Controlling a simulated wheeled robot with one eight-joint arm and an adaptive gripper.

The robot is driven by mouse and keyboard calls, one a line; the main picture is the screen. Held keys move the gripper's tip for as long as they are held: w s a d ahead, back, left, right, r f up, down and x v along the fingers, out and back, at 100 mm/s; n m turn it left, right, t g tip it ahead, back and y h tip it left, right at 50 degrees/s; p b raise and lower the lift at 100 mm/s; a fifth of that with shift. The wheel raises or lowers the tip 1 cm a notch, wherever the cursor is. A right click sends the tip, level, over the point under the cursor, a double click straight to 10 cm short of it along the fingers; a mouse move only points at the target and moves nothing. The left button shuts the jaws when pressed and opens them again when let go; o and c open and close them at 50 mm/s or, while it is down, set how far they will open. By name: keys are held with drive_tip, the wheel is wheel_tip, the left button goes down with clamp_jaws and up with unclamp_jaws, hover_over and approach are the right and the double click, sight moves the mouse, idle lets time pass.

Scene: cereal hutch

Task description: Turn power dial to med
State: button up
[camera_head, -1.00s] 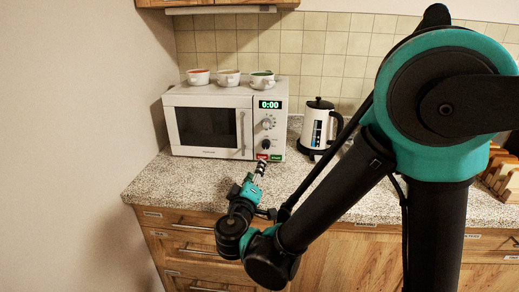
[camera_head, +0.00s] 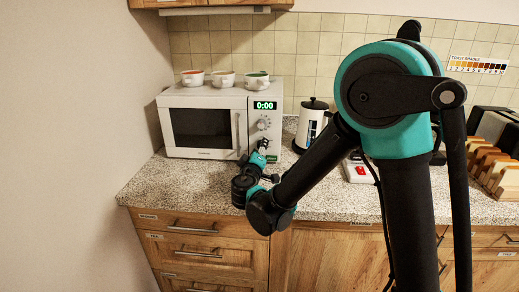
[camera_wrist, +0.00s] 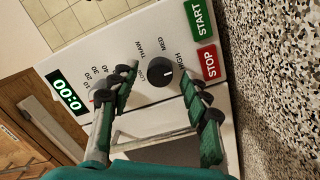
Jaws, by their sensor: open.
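The white microwave (camera_head: 200,99) stands on the counter with its control panel on the right side. In the wrist view the black power dial (camera_wrist: 160,80) shows on the panel, ringed by the labels LOW, THAW, MED and HIGH. I cannot clearly tell which label it points to. My gripper (camera_wrist: 158,76) is open, with a finger on either side of the dial; contact cannot be told. In the head view my gripper (camera_head: 263,146) is at the lower panel and hides the dial. The upper timer knob (camera_head: 263,124) shows there above it.
Green START (camera_wrist: 197,20) and red STOP (camera_wrist: 208,61) buttons lie beside the dial. The granite counter (camera_head: 165,184) is clear in front.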

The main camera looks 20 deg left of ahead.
drive_tip(key=shift+w, duration=0.15)
drive_tip(key=shift+c, duration=0.5)
clamp_jaws()
drive_tip(key=shift+n, duration=0.4)
drive_tip(key=n, duration=0.5)
drive_tip(key=shift+f+n, duration=0.15)
drive_tip(key=shift+n, duration=0.25)
drive_tip(key=n, duration=0.5)
drive_tip(key=shift+d+f+n+t+y, duration=0.1)
drive_tip(key=shift+n+t+y, duration=0.2)
drive_tip(key=shift+y, duration=0.1)
drive_tip(key=shift+o, duration=0.5)
unclamp_jaws()
